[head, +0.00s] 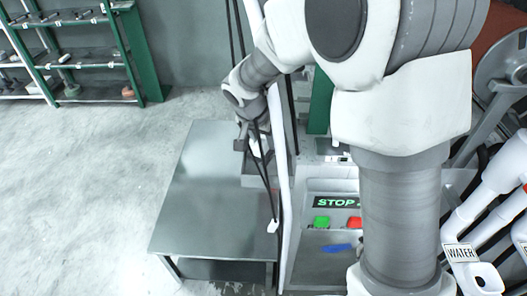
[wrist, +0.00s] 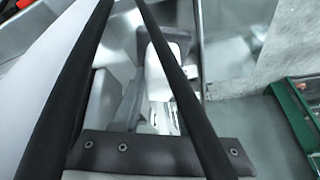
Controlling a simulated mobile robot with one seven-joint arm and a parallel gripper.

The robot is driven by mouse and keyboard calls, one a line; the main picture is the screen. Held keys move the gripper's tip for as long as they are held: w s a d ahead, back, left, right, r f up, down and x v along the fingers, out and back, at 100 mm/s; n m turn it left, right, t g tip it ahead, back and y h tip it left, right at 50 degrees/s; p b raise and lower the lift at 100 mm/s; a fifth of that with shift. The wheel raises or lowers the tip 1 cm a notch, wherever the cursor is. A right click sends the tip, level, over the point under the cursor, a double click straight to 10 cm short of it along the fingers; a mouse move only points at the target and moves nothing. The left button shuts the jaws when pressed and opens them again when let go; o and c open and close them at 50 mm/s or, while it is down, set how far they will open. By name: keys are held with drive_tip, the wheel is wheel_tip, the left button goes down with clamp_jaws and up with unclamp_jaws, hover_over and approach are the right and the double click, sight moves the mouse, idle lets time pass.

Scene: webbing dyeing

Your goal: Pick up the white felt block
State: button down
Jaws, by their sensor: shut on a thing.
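The white felt block shows in the wrist view (wrist: 163,70) as a pale, rounded piece beside a dark grey jaw, partly hidden behind a black strap. My gripper (head: 250,148) is shut on it above the grey metal table (head: 205,190), by the table's right side. In the head view only a small white patch of the block (head: 260,147) shows at the jaws. How high it is above the surface below I cannot tell.
Black straps (wrist: 172,75) run close past my gripper. A small white piece (head: 272,226) is at the table's right edge. A machine panel with a STOP display (head: 336,202), green button (head: 321,221) and red button (head: 354,223) stands right. Open floor (head: 110,170) lies left.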

drive_tip(key=a+b, duration=0.2)
drive_tip(key=a, duration=1.7)
drive_tip(key=shift+w+a, duration=0.3)
drive_tip(key=shift+r, duration=0.1)
drive_tip(key=c, duration=1.1)
unclamp_jaws()
clamp_jaws()
drive_tip(key=shift+s, duration=0.1)
